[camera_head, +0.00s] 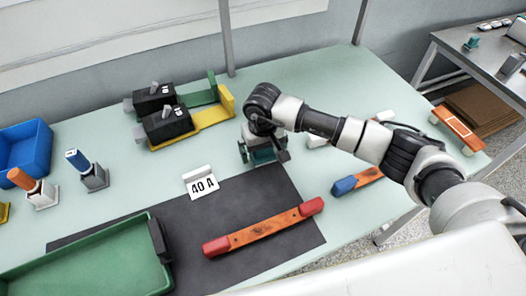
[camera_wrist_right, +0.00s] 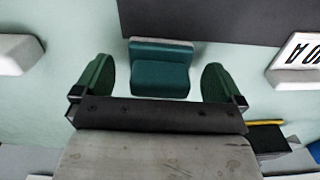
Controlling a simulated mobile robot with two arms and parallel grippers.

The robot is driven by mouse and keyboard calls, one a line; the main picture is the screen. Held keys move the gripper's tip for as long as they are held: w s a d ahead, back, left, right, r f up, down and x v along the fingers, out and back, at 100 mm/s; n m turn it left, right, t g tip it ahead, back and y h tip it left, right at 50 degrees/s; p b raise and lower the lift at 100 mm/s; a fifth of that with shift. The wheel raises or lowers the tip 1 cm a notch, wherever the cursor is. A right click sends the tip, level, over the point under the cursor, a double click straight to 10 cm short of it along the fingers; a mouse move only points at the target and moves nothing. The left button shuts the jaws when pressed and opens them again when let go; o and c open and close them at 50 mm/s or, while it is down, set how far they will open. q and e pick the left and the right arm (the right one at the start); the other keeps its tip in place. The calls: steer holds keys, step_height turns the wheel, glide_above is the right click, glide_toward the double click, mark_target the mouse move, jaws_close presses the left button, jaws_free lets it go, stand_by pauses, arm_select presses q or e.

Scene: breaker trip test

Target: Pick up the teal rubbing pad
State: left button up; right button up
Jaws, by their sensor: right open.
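The teal rubbing pad (camera_wrist_right: 160,78) lies on the pale green table, close to the dark mat's edge. My right gripper (camera_wrist_right: 159,84) is open, with one green-padded finger on each side of the pad and a visible gap on both sides. In the head view my right gripper (camera_head: 262,153) points down behind the mat and largely hides the pad. My left gripper is not in view.
A 40 A sign (camera_head: 201,183) stands left of my right gripper. Two black breakers (camera_head: 168,124) sit behind it to the left. A wooden bar with red ends (camera_head: 265,228) lies on the dark mat (camera_head: 210,238). A green tray (camera_head: 90,262) is at front left.

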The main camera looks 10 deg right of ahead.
steer(key=c, duration=1)
steer(key=shift+c, duration=0.2)
steer(key=shift+r, duration=0.1)
steer(key=shift+r, duration=0.55)
step_height(320, 180, up, 3)
steer(key=shift+w+f+b, duration=0.1)
steer(key=shift+f+b, duration=0.05)
steer(key=shift+b, duration=0.7)
steer(key=s+d+r+b, duration=0.2)
steer(key=s+d+r, duration=0.3)
steer(key=d, duration=0.5)
step_height(320, 180, up, 2)
steer(key=shift+s+d+r+b, duration=0.1)
steer(key=shift+s+d+b, duration=0.05)
steer(key=shift+s+b, duration=0.2)
